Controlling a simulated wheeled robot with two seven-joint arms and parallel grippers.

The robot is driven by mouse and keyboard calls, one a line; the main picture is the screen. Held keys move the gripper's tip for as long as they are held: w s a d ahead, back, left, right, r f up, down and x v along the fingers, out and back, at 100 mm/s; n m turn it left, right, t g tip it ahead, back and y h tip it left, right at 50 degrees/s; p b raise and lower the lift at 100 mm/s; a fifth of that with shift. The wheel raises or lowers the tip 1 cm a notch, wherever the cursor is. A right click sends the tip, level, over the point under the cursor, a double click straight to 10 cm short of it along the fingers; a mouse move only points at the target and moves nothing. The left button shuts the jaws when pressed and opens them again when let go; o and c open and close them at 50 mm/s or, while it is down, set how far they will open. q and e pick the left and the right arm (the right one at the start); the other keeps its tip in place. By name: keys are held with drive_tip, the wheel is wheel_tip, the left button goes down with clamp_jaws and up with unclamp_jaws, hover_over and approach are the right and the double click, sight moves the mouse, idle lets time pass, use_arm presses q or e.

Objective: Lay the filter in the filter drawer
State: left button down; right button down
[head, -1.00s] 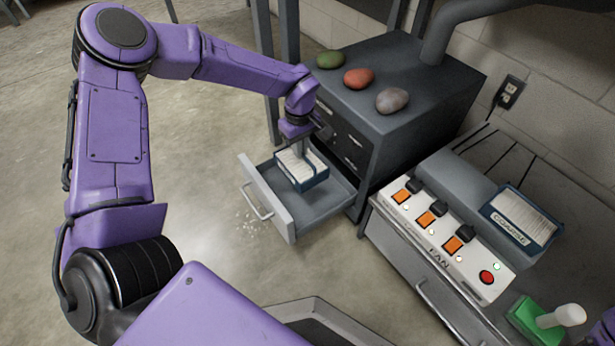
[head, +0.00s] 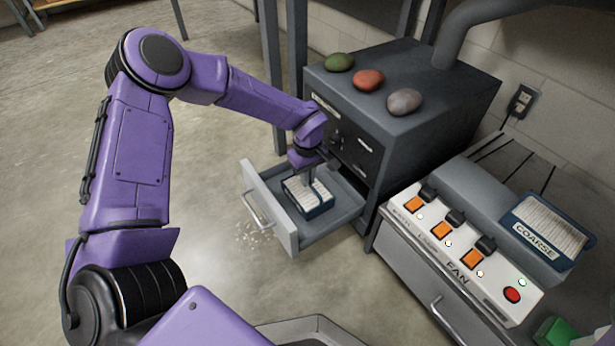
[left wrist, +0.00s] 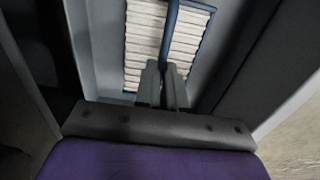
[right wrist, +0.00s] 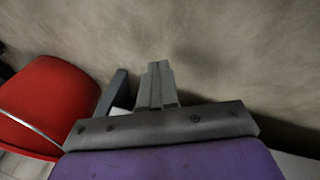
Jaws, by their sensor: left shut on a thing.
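The filter (head: 320,205) has white pleats and a dark blue frame. It sits within the walls of the pulled-out filter drawer (head: 286,228), at the bottom of the cabinet. My left gripper (head: 309,178) reaches down into the drawer from above and is shut on the filter's middle bar. In the left wrist view the fingers (left wrist: 165,85) close on this blue bar between the pleats (left wrist: 143,40). I cannot tell whether the filter touches the drawer floor. My right gripper (right wrist: 157,82) shows only in its own wrist view, with its fingers together and nothing between them.
Three stones, green (head: 339,62), red (head: 368,80) and grey (head: 404,102), lie on the cabinet (head: 440,105). To the right are a switch panel (head: 465,250) marked FAN and another filter (head: 550,222) labelled COARSE. A red object (right wrist: 45,105) is near my right gripper.

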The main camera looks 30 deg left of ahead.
use_arm(q)
drive_tip(key=c, duration=1.2)
unclamp_jaws()
